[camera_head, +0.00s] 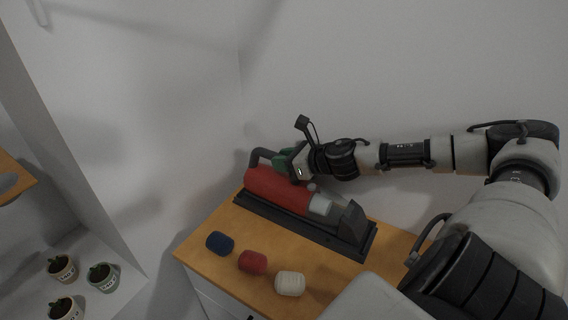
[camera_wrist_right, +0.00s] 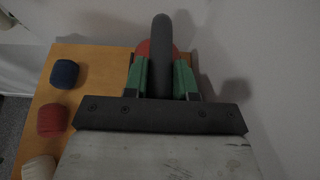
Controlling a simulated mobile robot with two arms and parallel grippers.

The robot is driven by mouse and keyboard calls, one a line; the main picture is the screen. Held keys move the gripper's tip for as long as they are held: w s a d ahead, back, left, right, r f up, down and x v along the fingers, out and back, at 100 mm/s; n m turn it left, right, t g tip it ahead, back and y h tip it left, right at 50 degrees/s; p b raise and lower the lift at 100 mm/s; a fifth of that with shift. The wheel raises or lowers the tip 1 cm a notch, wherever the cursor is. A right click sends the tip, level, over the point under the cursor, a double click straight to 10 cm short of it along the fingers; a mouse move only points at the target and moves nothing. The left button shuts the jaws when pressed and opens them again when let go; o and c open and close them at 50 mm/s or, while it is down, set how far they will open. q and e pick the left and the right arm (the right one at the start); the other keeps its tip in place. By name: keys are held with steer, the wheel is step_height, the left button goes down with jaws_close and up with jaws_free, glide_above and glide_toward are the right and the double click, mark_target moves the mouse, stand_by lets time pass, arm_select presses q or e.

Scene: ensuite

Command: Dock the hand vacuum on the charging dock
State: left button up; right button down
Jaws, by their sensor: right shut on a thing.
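The hand vacuum (camera_head: 275,190) has a red body, a dark handle and a clear-grey front part with a dark nozzle. It lies along the black charging dock (camera_head: 298,228) on the wooden top; I cannot tell whether it is fully seated. My right gripper (camera_head: 282,160) is at the vacuum's rear, shut on its dark handle. In the right wrist view the green fingers (camera_wrist_right: 161,80) stand on both sides of the handle (camera_wrist_right: 161,52), with a bit of red body behind. My left gripper is out of view.
A blue roll (camera_head: 220,243), a red roll (camera_head: 253,262) and a white roll (camera_head: 290,284) lie on the wooden cabinet top (camera_head: 205,262) in front of the dock. Several small potted plants (camera_head: 103,278) stand at the lower left. A wall is close behind the dock.

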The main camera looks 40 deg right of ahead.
steer(key=shift+w+d+f, duration=0.1)
steer(key=shift+f, duration=0.35)
steer(key=shift+f, duration=0.1)
steer(key=c, duration=0.9)
jaws_free()
steer(key=shift+f, duration=0.1)
